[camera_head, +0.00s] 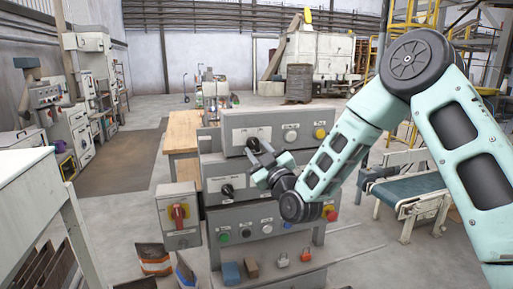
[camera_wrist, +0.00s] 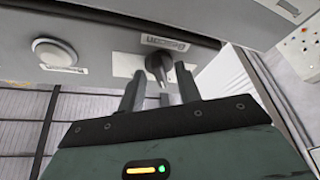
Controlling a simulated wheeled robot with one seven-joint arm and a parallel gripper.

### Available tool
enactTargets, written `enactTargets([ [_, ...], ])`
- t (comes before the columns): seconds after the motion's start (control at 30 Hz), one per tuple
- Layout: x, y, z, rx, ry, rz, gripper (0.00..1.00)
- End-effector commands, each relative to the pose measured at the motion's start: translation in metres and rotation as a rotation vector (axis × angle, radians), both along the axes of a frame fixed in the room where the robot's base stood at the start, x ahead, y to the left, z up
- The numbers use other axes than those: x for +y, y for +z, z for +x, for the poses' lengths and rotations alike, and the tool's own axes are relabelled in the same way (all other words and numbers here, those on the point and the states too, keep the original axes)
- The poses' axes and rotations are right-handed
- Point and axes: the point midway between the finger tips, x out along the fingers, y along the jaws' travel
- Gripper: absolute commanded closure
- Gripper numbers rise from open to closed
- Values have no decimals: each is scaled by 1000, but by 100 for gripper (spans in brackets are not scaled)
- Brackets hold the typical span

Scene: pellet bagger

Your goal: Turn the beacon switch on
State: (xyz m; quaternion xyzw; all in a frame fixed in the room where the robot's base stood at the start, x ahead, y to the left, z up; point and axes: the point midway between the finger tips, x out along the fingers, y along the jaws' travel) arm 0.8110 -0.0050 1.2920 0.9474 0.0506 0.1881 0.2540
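The beacon switch is a dark knob under a "Beacon" label, seen upside down in the wrist view (camera_wrist: 155,64). In the head view the switch (camera_head: 252,143) is on the left of the upper grey panel, largely hidden by my gripper. My gripper (camera_wrist: 160,85) points at the knob, with one dark finger to each side of it in the picture. The fingers are apart, and I see nothing held. Whether they touch the knob I cannot tell. In the head view my gripper (camera_head: 257,155) is in front of the panel.
A white lamp (camera_head: 290,136) and a yellow button (camera_head: 320,133) are right of the switch. Another black knob (camera_head: 227,190) is on the panel below. A red rotary switch (camera_head: 180,212) is on a box at left. Small blocks and padlocks lie on the lower shelf.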

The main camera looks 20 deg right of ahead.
Motion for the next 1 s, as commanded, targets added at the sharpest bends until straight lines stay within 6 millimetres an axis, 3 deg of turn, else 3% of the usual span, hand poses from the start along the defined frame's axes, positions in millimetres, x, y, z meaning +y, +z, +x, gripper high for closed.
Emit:
enactTargets([
  [0.13, 0, 0, 0, 0, 0, 0, 69],
  [0.23, 0, 0, 0, 0, 0, 0, 97],
  [0.27, 0, 0, 0, 0, 0, 0, 100],
  [0.67, 1, -3, 0, -3, -1, 43, 100],
  [1.0, 3, -8, 0, -7, 2, 272, 100],
])
